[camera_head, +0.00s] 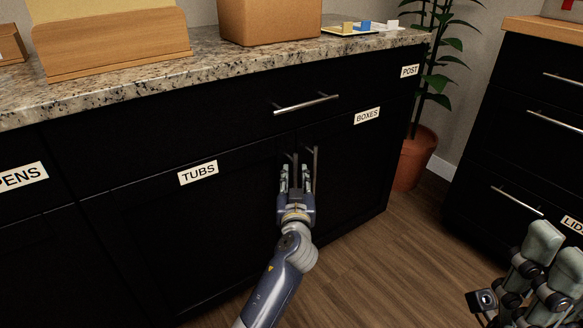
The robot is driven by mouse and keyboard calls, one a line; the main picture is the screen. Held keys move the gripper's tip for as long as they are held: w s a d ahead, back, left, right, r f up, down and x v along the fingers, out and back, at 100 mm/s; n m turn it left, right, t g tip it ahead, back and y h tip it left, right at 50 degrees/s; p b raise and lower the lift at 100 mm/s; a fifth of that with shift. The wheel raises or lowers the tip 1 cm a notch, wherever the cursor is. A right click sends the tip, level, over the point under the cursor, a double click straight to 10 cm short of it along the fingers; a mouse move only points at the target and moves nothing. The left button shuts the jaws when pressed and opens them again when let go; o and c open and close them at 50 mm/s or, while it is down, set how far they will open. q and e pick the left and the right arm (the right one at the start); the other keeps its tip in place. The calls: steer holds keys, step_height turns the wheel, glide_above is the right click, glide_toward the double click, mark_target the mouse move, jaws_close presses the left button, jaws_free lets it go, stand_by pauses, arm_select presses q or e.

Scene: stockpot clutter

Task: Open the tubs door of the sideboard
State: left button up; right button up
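The tubs door (190,235) is a black panel on the sideboard with a white "TUBS" label (198,173). It looks closed, flush with the front. Its upright bar handle (294,160) is at its upper right edge, beside the handle (315,165) of the boxes door (350,175). My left gripper (295,175) is at the tubs handle, with its fingers apart and the bar seemingly between them; whether they touch it is hard to tell. My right gripper (552,255) is at the lower right, away from the sideboard, fingers apart and empty.
A drawer handle (306,104) sticks out above the doors. The granite top (200,62) holds a wooden organizer (115,45) and a brown box (268,20). A potted plant (415,155) and another black cabinet (520,120) stand at right. Wooden floor (370,260) in front is clear.

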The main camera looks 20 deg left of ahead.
arm_select(q)
steer(key=shift+w, duration=0.3)
jaws_close()
steer(key=shift+s, duration=0.1)
